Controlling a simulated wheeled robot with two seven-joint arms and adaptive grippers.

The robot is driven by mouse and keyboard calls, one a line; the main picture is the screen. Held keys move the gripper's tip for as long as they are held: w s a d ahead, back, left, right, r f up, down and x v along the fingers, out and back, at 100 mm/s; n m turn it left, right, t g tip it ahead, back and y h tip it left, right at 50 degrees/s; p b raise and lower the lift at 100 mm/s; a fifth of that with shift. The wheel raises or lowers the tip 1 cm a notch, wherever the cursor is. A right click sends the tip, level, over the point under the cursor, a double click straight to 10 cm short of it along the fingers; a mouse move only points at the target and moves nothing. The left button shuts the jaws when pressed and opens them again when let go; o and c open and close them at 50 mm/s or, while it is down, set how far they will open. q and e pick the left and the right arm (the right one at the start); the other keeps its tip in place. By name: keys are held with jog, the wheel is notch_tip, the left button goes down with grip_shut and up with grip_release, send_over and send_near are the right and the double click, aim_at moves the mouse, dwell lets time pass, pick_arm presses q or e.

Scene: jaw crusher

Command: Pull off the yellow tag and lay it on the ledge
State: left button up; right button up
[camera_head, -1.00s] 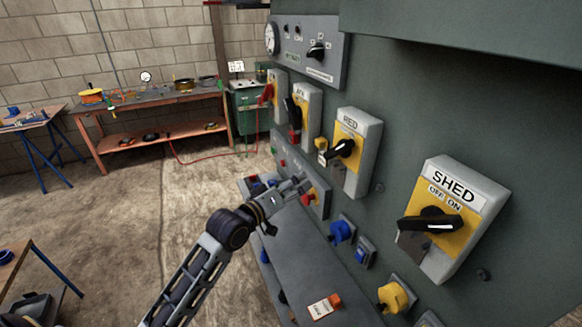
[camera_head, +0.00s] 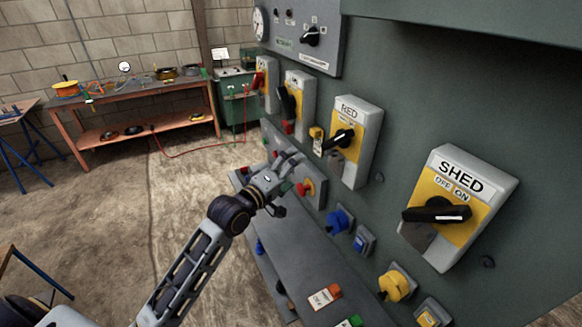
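The yellow tag (camera_head: 317,132), a small yellow block with a white label hanging below it, is on the left side of the RED switch box (camera_head: 368,135), beside its black handle. My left gripper (camera_head: 292,160) is in front of the panel, below and left of the tag and apart from it in the picture. Its fingers are small and overlap the panel, so their opening is unclear. The grey ledge (camera_head: 300,262) runs along the foot of the panel. My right gripper is out of view.
The SHED switch box (camera_head: 458,208) and blue (camera_head: 338,221) and yellow (camera_head: 395,286) knobs protrude at right. The middle of the ledge is bare. A workbench (camera_head: 135,100) stands far back.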

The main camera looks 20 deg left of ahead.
pick_arm(q)
jog(key=n, duration=0.3)
jog(key=shift+r+n, duration=0.3)
jog(key=shift+n, duration=0.1)
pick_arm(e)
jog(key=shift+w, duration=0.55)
pick_arm(q)
jog(key=shift+d, duration=0.15)
jog(key=shift+w+d, duration=0.15)
jog(key=shift+w, duration=0.05)
